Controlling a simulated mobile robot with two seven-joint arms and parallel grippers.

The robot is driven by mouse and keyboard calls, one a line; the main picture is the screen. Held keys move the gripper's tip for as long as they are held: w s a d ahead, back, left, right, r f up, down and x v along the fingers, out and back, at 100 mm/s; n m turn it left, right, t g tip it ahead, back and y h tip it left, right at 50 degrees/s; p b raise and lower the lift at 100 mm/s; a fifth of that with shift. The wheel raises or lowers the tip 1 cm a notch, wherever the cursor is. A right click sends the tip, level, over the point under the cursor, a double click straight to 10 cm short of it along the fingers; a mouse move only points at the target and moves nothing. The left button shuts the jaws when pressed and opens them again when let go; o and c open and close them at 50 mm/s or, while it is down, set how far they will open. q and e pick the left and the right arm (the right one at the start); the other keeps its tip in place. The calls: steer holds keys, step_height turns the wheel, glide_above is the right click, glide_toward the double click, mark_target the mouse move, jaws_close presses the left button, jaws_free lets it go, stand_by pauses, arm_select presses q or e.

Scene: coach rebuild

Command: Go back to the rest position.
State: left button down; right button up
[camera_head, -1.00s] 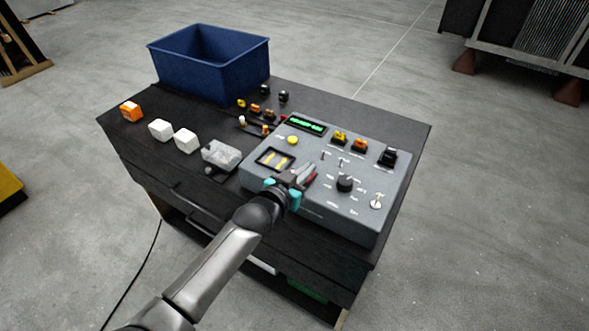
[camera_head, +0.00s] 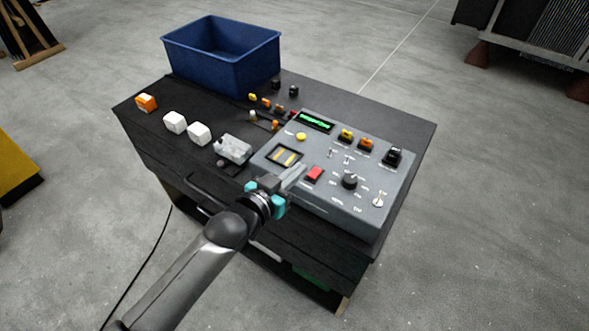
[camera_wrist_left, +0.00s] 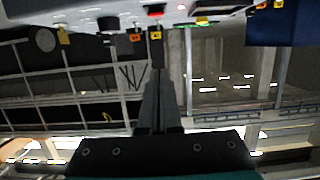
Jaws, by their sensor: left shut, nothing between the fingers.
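My left gripper (camera_head: 290,181) is shut and empty in the head view. Its arm comes in from the lower left. The fingertips are over the front edge of the grey control panel (camera_head: 330,211), just left of a red button (camera_head: 314,174). In the left wrist view the closed fingers (camera_wrist_left: 158,65) point up the picture, with nothing between them. The panel also has a green display (camera_head: 316,121), a yellow button (camera_head: 300,136), a black knob (camera_head: 349,181) and a slot with yellow bars (camera_head: 285,155). My right gripper does not show.
The panel stands on a black workbench (camera_head: 410,125). A blue bin (camera_head: 222,62) sits at its back left. An orange and white block (camera_head: 146,102), two white blocks (camera_head: 175,122) and a clear grey piece (camera_head: 233,149) lie along the left.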

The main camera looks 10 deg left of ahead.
arm_select(q)
steer(key=shift+s+a+r, duration=0.1)
steer(key=shift+s, duration=0.1)
stand_by(0.5)
steer(key=s+a+f+n+g+y+b, duration=0.1)
steer(key=s+a+f+g+b, duration=0.2)
steer(key=f, duration=0.8)
steer(key=s+a+f+g+y+b, duration=0.1)
steer(key=s+a+f+y, duration=0.1)
steer(key=s+f, duration=0.65)
steer(key=s+a+f+n+g+y+b, duration=0.1)
steer(key=s+a+f+g+b, duration=0.15)
steer(key=f, duration=1.15)
steer(key=s+a+f+g+b, duration=0.1)
steer(key=s+f+g, duration=0.1)
steer(key=s+f, duration=0.4)
steer(key=s+a+f+g+y+b, duration=0.1)
steer(key=s+f, duration=0.5)
steer(key=s, duration=0.7)
steer(key=s+a+f+g+y+b, duration=0.1)
steer(key=s+f+g+b, duration=0.1)
steer(key=s+f, duration=0.4)
steer(key=s+g, duration=0.1)
steer(key=s, duration=0.2)
steer(key=shift+s+a+f, duration=0.15)
steer(key=shift+a, duration=0.05)
steer(key=shift+g, duration=0.25)
